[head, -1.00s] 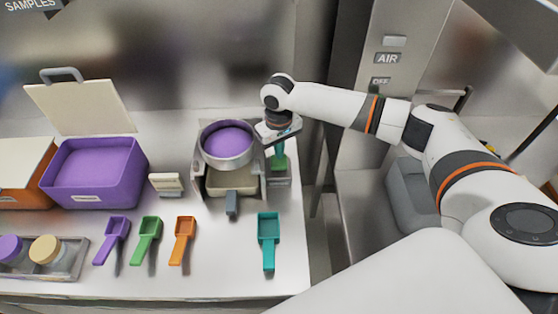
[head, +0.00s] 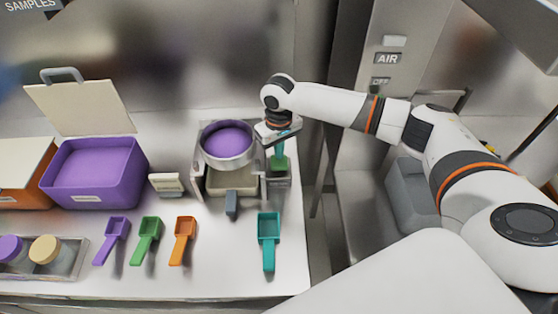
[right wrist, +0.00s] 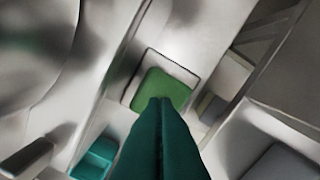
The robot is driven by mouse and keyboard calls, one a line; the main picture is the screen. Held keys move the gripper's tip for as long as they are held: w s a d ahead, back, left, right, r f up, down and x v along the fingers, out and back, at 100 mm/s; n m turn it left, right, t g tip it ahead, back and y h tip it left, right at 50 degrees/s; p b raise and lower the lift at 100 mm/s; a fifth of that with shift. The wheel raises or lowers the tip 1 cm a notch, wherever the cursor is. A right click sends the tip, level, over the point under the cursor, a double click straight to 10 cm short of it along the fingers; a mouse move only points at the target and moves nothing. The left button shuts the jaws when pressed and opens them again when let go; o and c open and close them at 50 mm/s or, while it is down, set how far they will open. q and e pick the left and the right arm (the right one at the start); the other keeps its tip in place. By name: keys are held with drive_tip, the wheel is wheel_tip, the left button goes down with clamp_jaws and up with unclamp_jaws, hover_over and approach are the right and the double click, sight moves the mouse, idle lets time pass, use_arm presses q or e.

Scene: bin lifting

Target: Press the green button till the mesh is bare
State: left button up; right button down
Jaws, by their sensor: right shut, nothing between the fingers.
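The green button (head: 280,163) sits on a small housing at the right side of the sieve machine. In the right wrist view the button (right wrist: 163,90) is a green square in a pale frame. My right gripper (head: 279,152) is shut and empty, pointing down at the button. Its teal fingertips (right wrist: 166,101) overlap the button's near edge in the wrist view; I cannot tell how far it is pressed. The round sieve (head: 228,160) holds purple powder (head: 226,138), which covers the mesh. A pale pan (head: 232,181) sits below the sieve. My left gripper is not in view.
An open purple bin (head: 92,185) of purple powder stands at the left, beside an orange bin (head: 20,180). Purple (head: 113,232), green (head: 147,232), orange (head: 184,232) and teal (head: 268,230) scoops lie in front. A tray (head: 68,268) with jars is front left.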

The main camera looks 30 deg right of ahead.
drive_tip(key=shift+f, duration=0.2)
idle(0.5)
drive_tip(key=shift+f, duration=1.1)
drive_tip(key=shift+r+p, duration=0.7)
drive_tip(key=shift+p, duration=0.3)
drive_tip(key=shift+f, duration=0.2)
drive_tip(key=shift+f+b, duration=0.3)
drive_tip(key=shift+f, duration=0.25)
drive_tip(key=shift+r+p, duration=0.75)
drive_tip(key=shift+p, duration=0.4)
drive_tip(key=shift+f, duration=0.1)
